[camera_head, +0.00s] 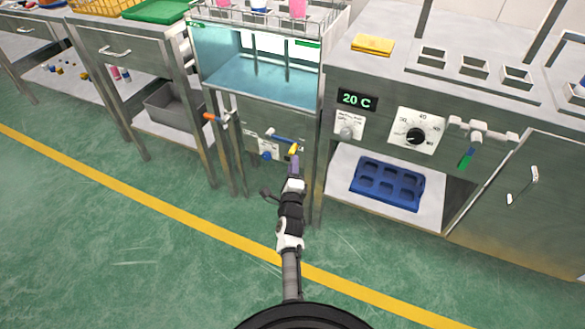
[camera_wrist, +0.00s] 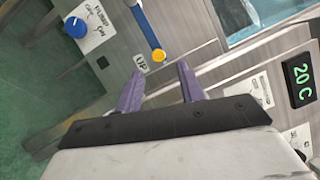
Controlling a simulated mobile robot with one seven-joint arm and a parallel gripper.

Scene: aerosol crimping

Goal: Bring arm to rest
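My arm reaches forward from the bottom of the head view, over the green floor. My gripper (camera_head: 294,160) is in front of the steel cabinet under the water bath. In the wrist view, the two purple fingers of my gripper (camera_wrist: 159,87) stand apart with nothing between them. Just beyond the fingertips is a blue lever (camera_wrist: 146,27) with a yellow end (camera_wrist: 158,55), beside a label reading "UP". The lever also shows in the head view (camera_head: 282,137). I cannot tell for certain whether a finger touches the lever.
A glass-walled water bath (camera_head: 255,80) stands above the cabinet. A blue pump knob (camera_wrist: 76,27) is left of the lever. To the right, a steel bench has a 20 C display (camera_head: 357,100), a dial (camera_head: 417,136) and a blue tray (camera_head: 387,184) on its shelf. The floor (camera_head: 120,240) is clear.

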